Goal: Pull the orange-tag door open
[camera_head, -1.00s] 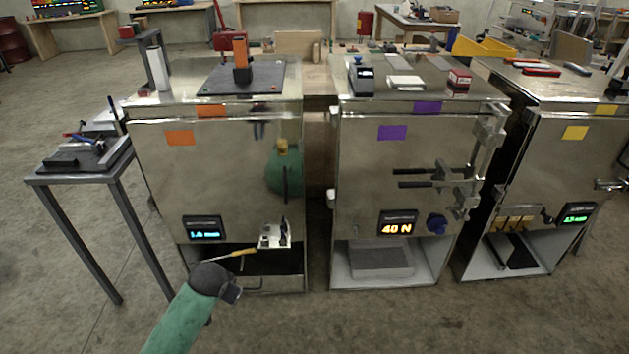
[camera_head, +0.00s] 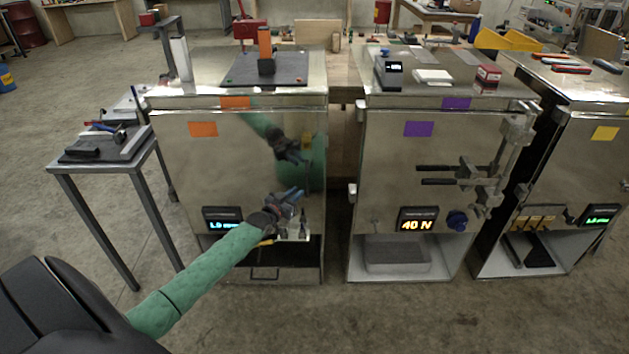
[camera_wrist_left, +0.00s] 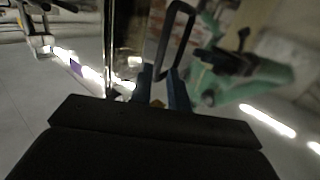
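The orange-tag door (camera_head: 190,165) is the shiny metal front of the left cabinet. It has an orange tag (camera_head: 203,129) at upper left and is shut. My left gripper (camera_head: 290,201) is in front of its lower right part, above a small bracket (camera_head: 293,232). In the left wrist view, a dark looped handle (camera_wrist_left: 176,38) stands just beyond the blue fingers of this gripper (camera_wrist_left: 167,88). The fingers look apart; whether the handle lies between them I cannot tell. The handle is hard to make out in the head view. My right gripper is not in view.
A small side table (camera_head: 110,160) with tools stands left of the cabinet. The purple-tag cabinet (camera_head: 400,165) stands close on the right, with a narrow gap between. Below the orange-tag door is an open bay with a drawer front (camera_head: 240,274). The floor in front is clear.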

